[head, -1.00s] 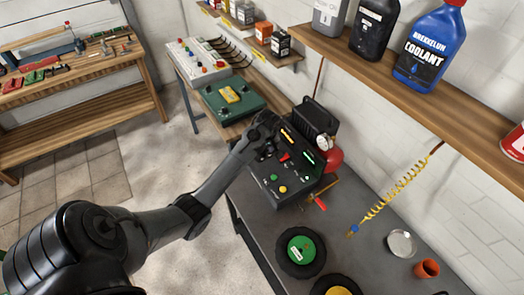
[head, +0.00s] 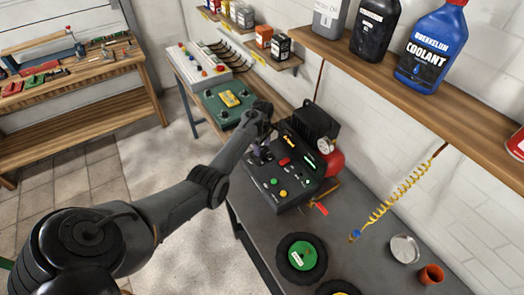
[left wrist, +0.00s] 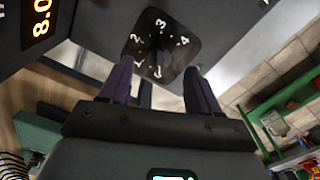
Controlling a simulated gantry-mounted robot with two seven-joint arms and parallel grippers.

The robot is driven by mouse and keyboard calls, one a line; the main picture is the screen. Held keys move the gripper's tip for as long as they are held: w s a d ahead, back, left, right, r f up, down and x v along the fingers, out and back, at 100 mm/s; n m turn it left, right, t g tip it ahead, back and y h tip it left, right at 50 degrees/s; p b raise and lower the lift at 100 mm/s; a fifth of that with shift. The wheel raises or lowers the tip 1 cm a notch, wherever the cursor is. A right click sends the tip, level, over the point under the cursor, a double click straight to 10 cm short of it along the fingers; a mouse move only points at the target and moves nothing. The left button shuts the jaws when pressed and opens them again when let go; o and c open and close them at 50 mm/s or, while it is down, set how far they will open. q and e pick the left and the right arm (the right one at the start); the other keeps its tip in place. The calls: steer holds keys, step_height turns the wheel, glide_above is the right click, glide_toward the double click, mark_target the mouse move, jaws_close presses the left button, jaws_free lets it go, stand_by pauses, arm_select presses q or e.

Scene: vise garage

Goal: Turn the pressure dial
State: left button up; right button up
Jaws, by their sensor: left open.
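The pressure dial (left wrist: 158,42) shows in the left wrist view as a dark plate with white numbers around a dark knob. The knob's pointing direction is hard to make out. My left gripper (left wrist: 158,82) is open, its two purple-grey fingers spread on either side of the dial's lower part. I cannot tell whether they touch the knob. In the head view, my left gripper (head: 260,155) is at the left end of the black compressor console (head: 290,198) and hides the dial there. My right gripper is not in view.
An orange display reading 8.0 (left wrist: 42,18) is beside the dial. The console carries a green button (head: 273,182), a yellow button (head: 283,194) and a red switch (head: 284,161). A green case (head: 222,112) stands behind. A tyre with a green hub (head: 302,256) lies in front.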

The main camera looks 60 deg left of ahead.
mark_target(262, 151)
arm_select(q)
steer(key=shift+f, duration=1.8)
steer(key=c, duration=1)
